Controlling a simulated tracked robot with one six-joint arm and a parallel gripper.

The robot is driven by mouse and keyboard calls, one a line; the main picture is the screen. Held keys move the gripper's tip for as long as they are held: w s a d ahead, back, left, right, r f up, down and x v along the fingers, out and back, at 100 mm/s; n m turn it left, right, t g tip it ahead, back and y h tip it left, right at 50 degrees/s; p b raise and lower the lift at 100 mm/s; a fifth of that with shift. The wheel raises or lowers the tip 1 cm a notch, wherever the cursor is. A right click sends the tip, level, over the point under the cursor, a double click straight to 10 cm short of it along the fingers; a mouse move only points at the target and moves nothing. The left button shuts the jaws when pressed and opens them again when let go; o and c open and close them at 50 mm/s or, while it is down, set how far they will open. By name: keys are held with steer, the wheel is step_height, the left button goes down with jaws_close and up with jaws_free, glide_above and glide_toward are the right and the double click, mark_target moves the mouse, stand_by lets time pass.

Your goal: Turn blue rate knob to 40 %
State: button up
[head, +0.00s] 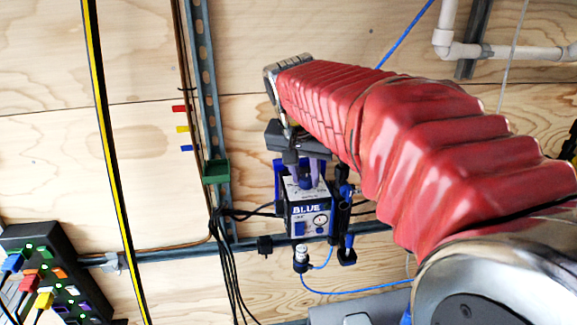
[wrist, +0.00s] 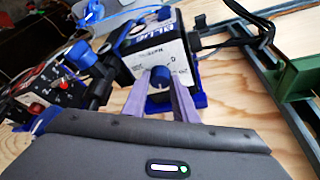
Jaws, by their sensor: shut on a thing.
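The blue pump box (head: 308,214), marked BLUE, hangs on the wooden wall near the middle of the head view. It has a white panel and a small round gauge. In the wrist view the box (wrist: 148,48) appears tilted, with a blue rate knob (wrist: 160,76) on its white scale face. My gripper (head: 305,177) reaches the top of the box from above. In the wrist view its two lavender fingers stand on either side of the knob, shut on it. The scale marks are too small to read, so the knob's setting cannot be told.
Another unit with a black panel and a blue knob (wrist: 81,55) stands beside the box in the wrist view. A green box (head: 215,171) sits on the metal rail left of the pump. Black cables (head: 228,265) hang below. A power strip (head: 45,270) is at lower left.

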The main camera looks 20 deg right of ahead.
steer(key=shift+n, duration=0.3)
steer(key=o, duration=1)
steer(key=shift+o, duration=0.2)
steer(key=shift+r, duration=0.15)
steer(key=v, duration=1.3)
steer(key=shift+s+r, duration=0.2)
